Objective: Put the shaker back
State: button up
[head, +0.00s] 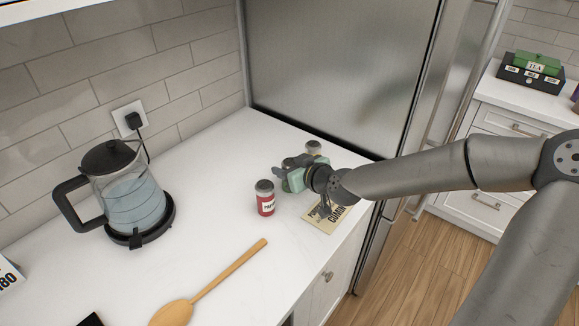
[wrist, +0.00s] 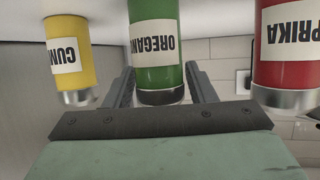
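My gripper (wrist: 160,88) is over the white counter, its two dark fingers on either side of the cap end of the green oregano shaker (wrist: 157,45). Whether the fingers press on it or leave a small gap, I cannot tell. The wrist view is upside down. In it, the red paprika shaker (wrist: 285,42) is at the right and the yellow cumin shaker (wrist: 67,50) at the left. In the head view the paprika shaker (head: 265,200) stands upright left of my gripper (head: 284,170). A shaker cap (head: 313,147) shows behind the gripper. The oregano shaker is mostly hidden there.
A printed card (head: 324,217) with shaker names lies near the counter's right edge. A wooden spoon (head: 215,284) lies in front. A glass kettle (head: 132,195) stands at the left. The steel fridge (head: 340,65) rises behind. Counter between kettle and paprika is clear.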

jog(key=shift+o, duration=0.5)
jog(key=shift+r, duration=0.15)
jog(key=shift+d+r, duration=0.1)
jog(key=shift+r, duration=0.1)
jog(key=p+v, duration=0.2)
jog(key=v, duration=1)
jog(key=shift+f, duration=0.15)
